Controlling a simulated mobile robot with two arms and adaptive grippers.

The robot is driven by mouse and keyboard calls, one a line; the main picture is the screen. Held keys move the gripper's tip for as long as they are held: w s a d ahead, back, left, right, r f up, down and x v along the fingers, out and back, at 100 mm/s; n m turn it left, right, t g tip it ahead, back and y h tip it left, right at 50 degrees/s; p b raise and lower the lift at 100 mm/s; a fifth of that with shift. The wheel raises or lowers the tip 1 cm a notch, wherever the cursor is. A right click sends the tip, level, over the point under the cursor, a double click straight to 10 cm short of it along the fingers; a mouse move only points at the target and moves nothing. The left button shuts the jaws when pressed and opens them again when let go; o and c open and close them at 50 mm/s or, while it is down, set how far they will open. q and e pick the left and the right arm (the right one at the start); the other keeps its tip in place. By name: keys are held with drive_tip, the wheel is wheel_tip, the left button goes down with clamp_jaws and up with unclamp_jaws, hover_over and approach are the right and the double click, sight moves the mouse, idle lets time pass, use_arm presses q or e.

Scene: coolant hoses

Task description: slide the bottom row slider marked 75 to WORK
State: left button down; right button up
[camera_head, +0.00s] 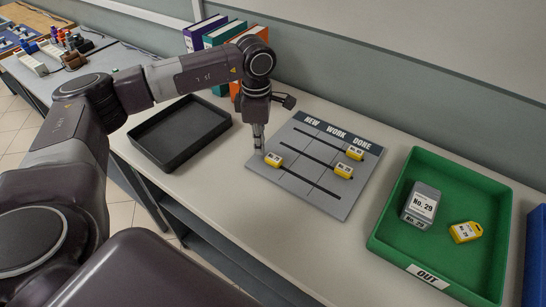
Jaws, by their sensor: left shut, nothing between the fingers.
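The grey board (322,190) lies on the table, with columns headed NEW, WORK and DONE and dark slots running across it. The bottom row slider (273,159) is yellow with a white label too small to read. It sits at the left end of its slot, under NEW. Two other yellow sliders, the middle row one (343,171) and the top row one (354,153), sit at the right, under DONE. My left gripper (258,149) points down, shut and empty, just left of the bottom row slider. I cannot tell whether it touches it. My right gripper is not in view.
An empty black tray (156,128) lies left of the board. A green OUT tray (398,250) at right holds a grey block (421,204) and a yellow tag (466,232). Binders (206,32) stand behind my arm. Bare table lies in front of the board.

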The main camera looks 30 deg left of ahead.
sight(277, 159)
use_arm(q)
drive_tip(key=shift+f+b, duration=0.6)
drive_tip(key=shift+f, duration=0.2)
drive_tip(key=shift+d+r, duration=0.15)
drive_tip(key=shift+d, duration=0.05)
idle(0.3)
drive_tip(key=shift+d, duration=0.15)
drive_tip(key=shift+s+d, duration=0.2)
drive_tip(key=shift+d, duration=2)
drive_tip(key=shift+s+d, duration=0.1)
drive_tip(key=shift+d, duration=1)
drive_tip(key=shift+a, duration=0.1)
drive_tip(key=shift+a+b, duration=0.35)
drive_tip(key=shift+a, duration=0.3)
